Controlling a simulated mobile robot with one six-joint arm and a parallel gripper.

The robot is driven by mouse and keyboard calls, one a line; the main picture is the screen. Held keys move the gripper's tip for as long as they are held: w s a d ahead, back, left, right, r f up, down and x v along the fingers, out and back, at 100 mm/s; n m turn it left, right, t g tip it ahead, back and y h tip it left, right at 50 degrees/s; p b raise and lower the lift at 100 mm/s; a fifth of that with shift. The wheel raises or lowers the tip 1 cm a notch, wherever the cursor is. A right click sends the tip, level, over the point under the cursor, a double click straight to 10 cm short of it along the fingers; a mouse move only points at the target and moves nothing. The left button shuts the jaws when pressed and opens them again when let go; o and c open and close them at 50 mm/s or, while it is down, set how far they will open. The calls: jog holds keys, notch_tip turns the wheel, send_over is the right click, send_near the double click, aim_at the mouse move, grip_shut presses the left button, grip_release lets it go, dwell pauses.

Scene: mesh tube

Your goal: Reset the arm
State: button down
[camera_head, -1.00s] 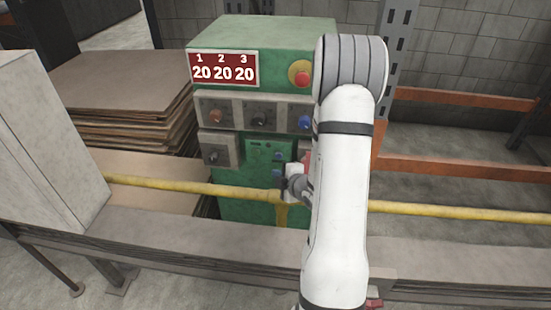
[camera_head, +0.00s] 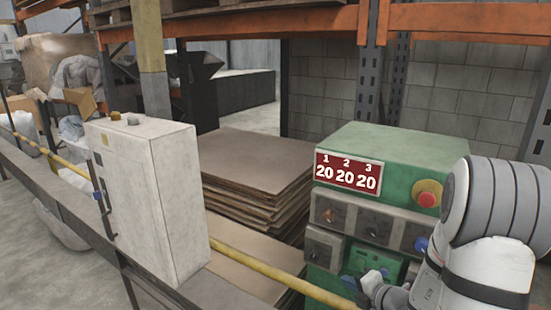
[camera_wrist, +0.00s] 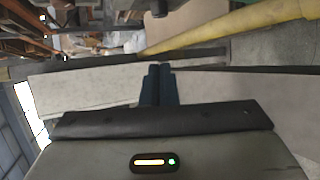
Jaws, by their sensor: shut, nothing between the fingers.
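My gripper shows in the wrist view (camera_wrist: 158,84), its two dark fingers pressed together with nothing between them. In the head view, my white arm fills the lower right corner, in front of the green control machine (camera_head: 385,150). The machine carries a red display (camera_head: 347,172) reading 20 20 20 under 1 2 3. A red emergency button (camera_head: 427,198) on a yellow base sits right of the display. Knobs and a blue button (camera_head: 421,244) are below; some controls are hidden by the arm.
A grey cabinet (camera_head: 150,200) stands left of the machine. A yellow rail (camera_head: 270,272) runs in front of the machine. Stacked brown sheets (camera_head: 255,165) lie between cabinet and machine. Orange shelving (camera_head: 470,22) and a block wall are behind.

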jog(key=s+a+r+n+g+y, duration=0.1)
jog(key=s+a+r+n+g, duration=0.45)
jog(key=n, duration=0.65)
jog(key=s+a+r+n+g+y, duration=0.2)
jog(key=s+a+n+g, duration=0.1)
jog(key=s+a+n, duration=0.65)
jog(key=s+d+r+n+h, duration=0.2)
jog(key=s+d+n+h, duration=0.1)
jog(key=n, duration=0.9)
jog(key=s+d+r+n+h, duration=0.2)
jog(key=s+d+n+h, duration=0.2)
jog(key=n, duration=0.9)
jog(key=shift+s+d+r+h, duration=0.3)
jog(key=shift+d+h, duration=0.45)
jog(key=shift+h, duration=0.35)
jog(key=c, duration=2.1)
grip_release()
jog(key=shift+g, duration=0.25)
